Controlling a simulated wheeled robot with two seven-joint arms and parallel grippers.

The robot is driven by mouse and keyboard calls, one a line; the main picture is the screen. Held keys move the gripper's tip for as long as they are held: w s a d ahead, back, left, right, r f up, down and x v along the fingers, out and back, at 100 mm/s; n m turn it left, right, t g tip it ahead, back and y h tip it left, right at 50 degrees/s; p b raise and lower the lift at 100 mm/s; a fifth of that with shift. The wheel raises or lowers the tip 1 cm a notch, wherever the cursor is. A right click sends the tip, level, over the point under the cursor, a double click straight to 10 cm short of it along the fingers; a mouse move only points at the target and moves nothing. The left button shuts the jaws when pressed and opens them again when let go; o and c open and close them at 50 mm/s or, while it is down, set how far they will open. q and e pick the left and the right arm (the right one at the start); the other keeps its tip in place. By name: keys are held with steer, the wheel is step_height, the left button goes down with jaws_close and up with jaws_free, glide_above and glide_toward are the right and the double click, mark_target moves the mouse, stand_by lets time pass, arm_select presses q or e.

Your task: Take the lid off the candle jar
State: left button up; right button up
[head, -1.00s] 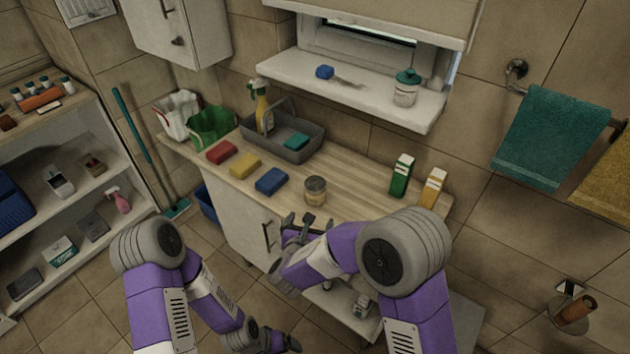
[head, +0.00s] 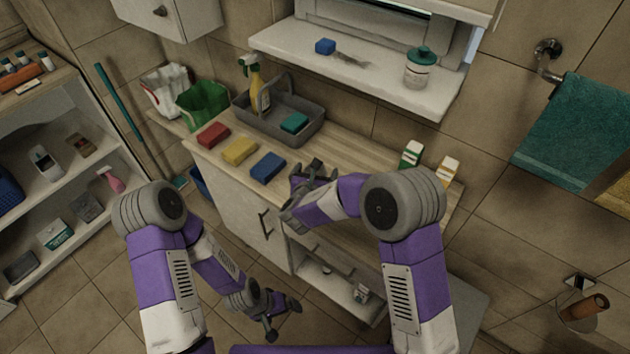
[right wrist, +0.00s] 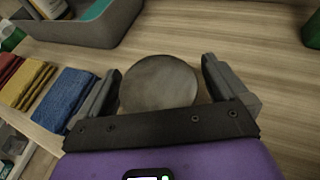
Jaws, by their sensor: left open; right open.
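The candle jar's round grey-brown lid (right wrist: 158,82) shows from above in the right wrist view, between the two fingers of my right gripper (head: 318,170). The fingers are open, with narrow gaps on both sides of the lid. The jar body is hidden under the lid in that view, and in the head view my right gripper and forearm cover the jar. My left gripper (head: 280,313) is open and empty, low in front of the counter cabinet.
Green (head: 411,154) and orange-white (head: 447,171) cartons stand at right. A teal-topped jar (head: 418,72) is on the sill.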

steer(key=shift+w+f, duration=0.1)
steer(key=shift+w, duration=0.05)
steer(key=c, duration=1.2)
steer(key=shift+o, duration=0.2)
step_height(320, 180, up, 10)
steer(key=shift+r+p, duration=0.1)
steer(key=shift+p, duration=1)
steer(key=o, duration=0.6)
steer(key=c, duration=1)
steer(key=shift+o, duration=0.2)
